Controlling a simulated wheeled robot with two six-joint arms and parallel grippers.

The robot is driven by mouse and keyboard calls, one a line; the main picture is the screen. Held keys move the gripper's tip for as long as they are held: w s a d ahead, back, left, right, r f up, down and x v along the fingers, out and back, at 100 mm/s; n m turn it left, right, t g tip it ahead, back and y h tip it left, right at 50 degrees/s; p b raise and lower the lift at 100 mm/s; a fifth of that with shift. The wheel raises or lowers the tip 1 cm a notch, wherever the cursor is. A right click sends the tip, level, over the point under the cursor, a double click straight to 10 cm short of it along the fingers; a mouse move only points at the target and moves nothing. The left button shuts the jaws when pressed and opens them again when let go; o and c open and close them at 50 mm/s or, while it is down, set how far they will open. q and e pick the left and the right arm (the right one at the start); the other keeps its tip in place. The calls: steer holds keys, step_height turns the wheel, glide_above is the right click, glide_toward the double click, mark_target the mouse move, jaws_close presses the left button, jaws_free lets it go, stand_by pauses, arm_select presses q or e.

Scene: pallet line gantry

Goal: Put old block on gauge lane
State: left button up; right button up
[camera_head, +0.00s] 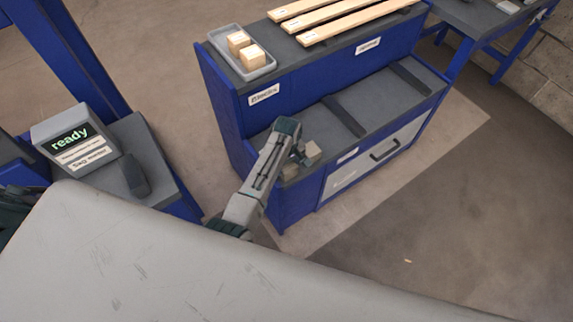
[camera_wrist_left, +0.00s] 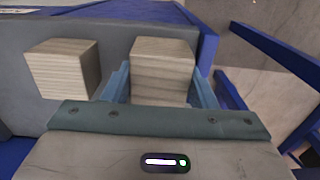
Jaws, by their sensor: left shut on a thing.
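My left gripper (camera_head: 295,160) reaches down to the near left corner of the blue cabinet's lower grey shelf (camera_head: 330,120). It is shut on a weathered grey-brown wooden block (camera_head: 290,172), which sits between the blue fingers in the left wrist view (camera_wrist_left: 162,68). A second similar block (camera_head: 313,152) stands beside it, outside the fingers, and shows at left in the wrist view (camera_wrist_left: 62,68). I cannot tell whether the held block touches the shelf. No label that I can read marks the gauge lane. My right gripper is out of view.
Dark raised strips (camera_head: 344,116) divide the lower shelf. Above, a grey tray (camera_head: 228,57) holds two paler blocks beside long planks (camera_head: 345,20). A drawer handle (camera_head: 385,150) projects in front. A "ready" display box (camera_head: 75,140) stands left.

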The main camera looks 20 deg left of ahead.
arm_select(q)
steer(key=o, duration=1)
steer(key=shift+f, duration=0.1)
step_height(320, 180, up, 12)
steer(key=shift+r, duration=0.15)
